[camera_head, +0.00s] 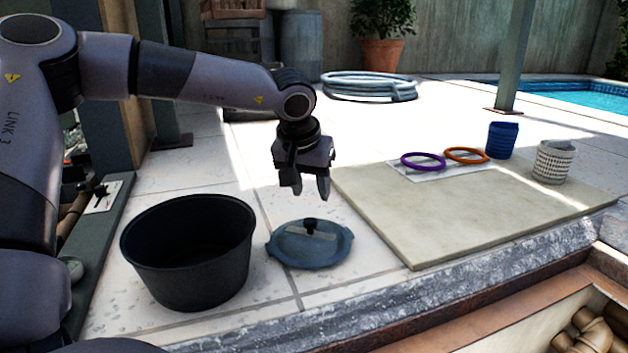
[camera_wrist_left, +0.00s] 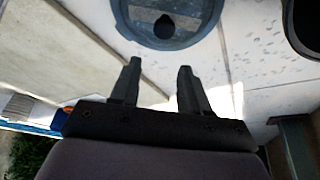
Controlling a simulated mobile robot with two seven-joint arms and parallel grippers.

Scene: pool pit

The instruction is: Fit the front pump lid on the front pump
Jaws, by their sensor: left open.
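A round blue-grey lid (camera_head: 311,248) with a dark knob and small side lugs lies flat on the pale tiles in the head view. It also shows at the top of the left wrist view (camera_wrist_left: 190,36), cut off by the frame edge. I take it to be the pump lid. My left gripper (camera_head: 310,190) is open and empty, pointing down above the tiles just behind the lid. Its two spread fingers show in the left wrist view (camera_wrist_left: 156,82), apart from the lid. I cannot make out a pump for certain. My right gripper is not in view.
A black bucket (camera_head: 165,262) stands left of the lid. A beige slab (camera_head: 440,222) to the right bears purple (camera_head: 423,168) and orange (camera_head: 466,148) rings. Blue (camera_head: 502,140) and white (camera_head: 553,162) baskets stand at its far side. Pipes (camera_head: 582,334) show in the pit at lower right.

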